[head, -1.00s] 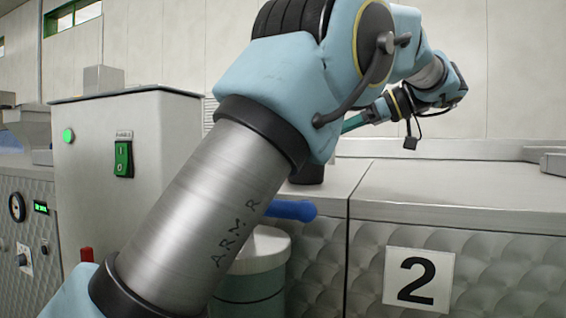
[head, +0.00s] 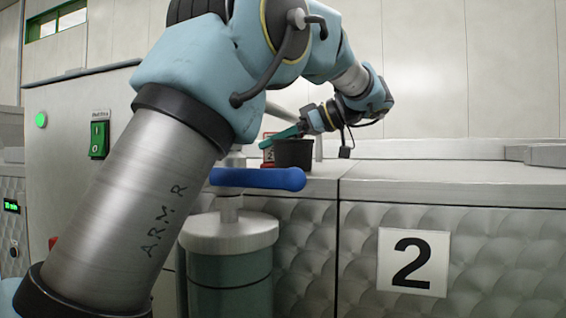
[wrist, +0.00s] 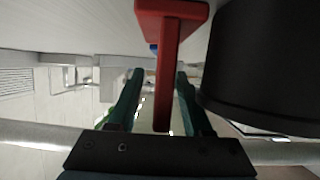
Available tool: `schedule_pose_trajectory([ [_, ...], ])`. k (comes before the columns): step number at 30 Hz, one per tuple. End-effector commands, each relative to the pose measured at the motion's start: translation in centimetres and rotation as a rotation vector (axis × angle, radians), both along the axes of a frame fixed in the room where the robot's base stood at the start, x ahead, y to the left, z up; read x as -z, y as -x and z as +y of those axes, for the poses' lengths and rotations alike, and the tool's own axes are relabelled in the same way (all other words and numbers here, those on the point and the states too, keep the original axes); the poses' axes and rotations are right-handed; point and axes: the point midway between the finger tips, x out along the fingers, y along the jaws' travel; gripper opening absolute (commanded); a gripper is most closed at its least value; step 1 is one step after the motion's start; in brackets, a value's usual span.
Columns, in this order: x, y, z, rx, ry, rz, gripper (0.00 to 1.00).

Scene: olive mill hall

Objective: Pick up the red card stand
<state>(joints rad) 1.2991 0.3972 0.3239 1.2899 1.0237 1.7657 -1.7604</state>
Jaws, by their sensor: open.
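The red card stand (wrist: 168,70) shows in the wrist view as a red base with an upright plate reaching between my fingers. My gripper (wrist: 155,76) is open, with one green finger on each side of the plate; I cannot tell whether either touches it. In the head view the red card stand (head: 268,153) stands on the metal counter beside a dark pot (head: 294,154), mostly hidden behind the pot and my gripper (head: 277,138). The pot also shows close to the right finger in the wrist view (wrist: 265,65).
A blue handle (head: 258,179) on a green-grey canister (head: 230,262) stands in front of the counter. The counter top (head: 440,182) right of the pot is clear. A panel with a green switch (head: 99,139) stands at the left.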

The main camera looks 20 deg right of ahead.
Motion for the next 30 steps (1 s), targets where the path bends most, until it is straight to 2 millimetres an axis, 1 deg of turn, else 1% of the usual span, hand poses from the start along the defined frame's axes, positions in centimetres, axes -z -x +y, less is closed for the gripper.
schedule_pose_trajectory([
  [3,0.19,-0.32,0.35,0.002,0.001,0.0,0.5],
  [9,0.15,-0.32,0.34,0.001,0.0,0.0,0.49],
  [22,0.16,-0.31,0.33,0.001,0.0,0.0,0.01],
  [30,0.16,-0.31,0.33,0.001,0.0,0.0,0.0],
])
